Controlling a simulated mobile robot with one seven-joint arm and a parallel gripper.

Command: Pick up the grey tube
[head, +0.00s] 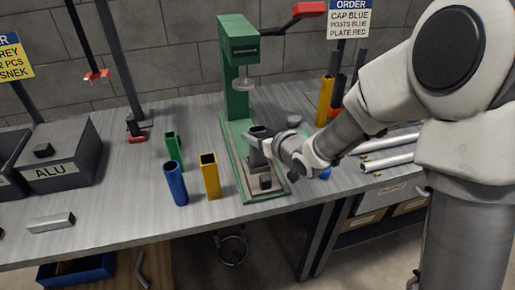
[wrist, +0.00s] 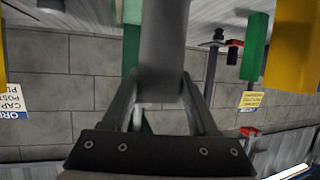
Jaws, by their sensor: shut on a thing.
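The grey tube (head: 257,149) stands roughly upright over the base of the green press in the head view, with its dark open top showing. My gripper (head: 268,147) comes in from the right and is shut on the tube. In the wrist view the grey tube (wrist: 163,40) sits between the two fingers of my gripper (wrist: 163,95). My fingers hide part of the tube in the head view. I cannot tell whether its lower end touches the press base.
The green press (head: 234,75) rises close behind the tube, its ram above. A yellow tube (head: 210,176), a blue tube (head: 176,184) and a green tube (head: 174,150) stand left of the press. A grey ALU bin (head: 55,170) is farther left. Metal bars (head: 388,161) lie right.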

